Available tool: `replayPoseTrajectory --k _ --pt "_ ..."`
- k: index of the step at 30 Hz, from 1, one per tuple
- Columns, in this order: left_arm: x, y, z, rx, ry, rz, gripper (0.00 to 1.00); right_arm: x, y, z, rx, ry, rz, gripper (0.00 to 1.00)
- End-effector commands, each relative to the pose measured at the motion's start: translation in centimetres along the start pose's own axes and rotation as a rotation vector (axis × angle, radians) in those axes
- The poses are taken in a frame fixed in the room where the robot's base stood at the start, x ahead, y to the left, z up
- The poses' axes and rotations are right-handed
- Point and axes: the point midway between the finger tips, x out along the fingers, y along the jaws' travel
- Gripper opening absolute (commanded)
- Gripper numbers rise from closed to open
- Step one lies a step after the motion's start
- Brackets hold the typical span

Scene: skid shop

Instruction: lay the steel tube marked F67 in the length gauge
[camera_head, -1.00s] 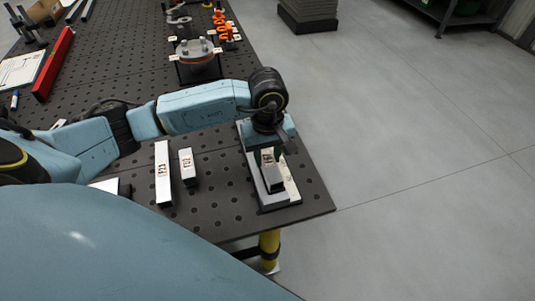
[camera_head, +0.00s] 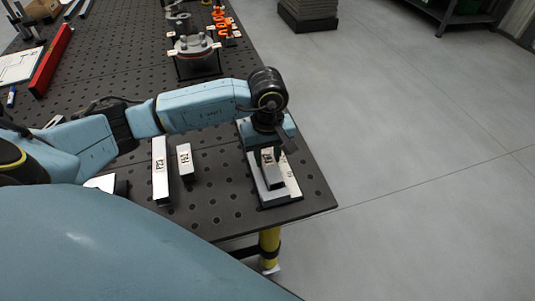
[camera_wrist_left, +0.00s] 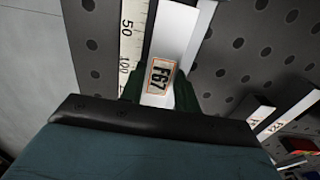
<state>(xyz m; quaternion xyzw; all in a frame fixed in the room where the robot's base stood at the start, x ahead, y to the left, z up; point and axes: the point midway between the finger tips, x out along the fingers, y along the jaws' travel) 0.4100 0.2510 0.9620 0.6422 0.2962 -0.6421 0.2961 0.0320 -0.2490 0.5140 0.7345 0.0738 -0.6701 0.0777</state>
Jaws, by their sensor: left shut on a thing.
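The steel tube marked F67 (camera_wrist_left: 172,38) is a pale square bar with a framed label in the left wrist view. In the head view the tube (camera_head: 273,180) is over the length gauge (camera_head: 291,188). My left gripper (camera_head: 268,152) is shut on the tube from above; its dark fingers (camera_wrist_left: 159,92) sit on either side near the label. The gauge's white scale (camera_wrist_left: 128,45), with 50 and 100 on it, runs alongside the tube. I cannot tell whether the tube touches the gauge's bed. My right gripper is not in view.
Two other labelled tubes, a longer one (camera_head: 160,185) and a shorter one (camera_head: 185,163), lie left of the gauge. The gauge is near the perforated table's (camera_head: 315,205) right corner. A red bar (camera_head: 52,62) and a clamped round part (camera_head: 195,55) are farther back.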

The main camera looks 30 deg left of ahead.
Motion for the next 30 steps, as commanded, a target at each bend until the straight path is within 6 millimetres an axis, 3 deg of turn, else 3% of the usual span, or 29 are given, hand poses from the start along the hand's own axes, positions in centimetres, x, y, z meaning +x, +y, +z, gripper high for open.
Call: replayPoseTrajectory --k 5,6,12,17,20,30 --pt "0.01 0.03 -0.02 0.0 0.001 0.001 0.1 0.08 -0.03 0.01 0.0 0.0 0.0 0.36" --pt "0.01 0.03 -0.02 0.0 0.001 0.001 0.33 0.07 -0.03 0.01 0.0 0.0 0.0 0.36" --pt "0.04 0.01 -0.01 0.0 0.001 0.001 0.57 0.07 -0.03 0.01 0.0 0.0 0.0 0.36" --pt "0.06 0.0 0.0 0.0 0.0 0.0 0.57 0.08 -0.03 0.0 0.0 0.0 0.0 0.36" --pt "0.12 -0.03 0.02 0.0 0.0 -0.001 0.67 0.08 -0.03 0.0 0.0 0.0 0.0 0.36" --pt "-0.05 0.0 0.01 0.0 0.0 0.0 0.68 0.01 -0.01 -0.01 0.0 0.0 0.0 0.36"
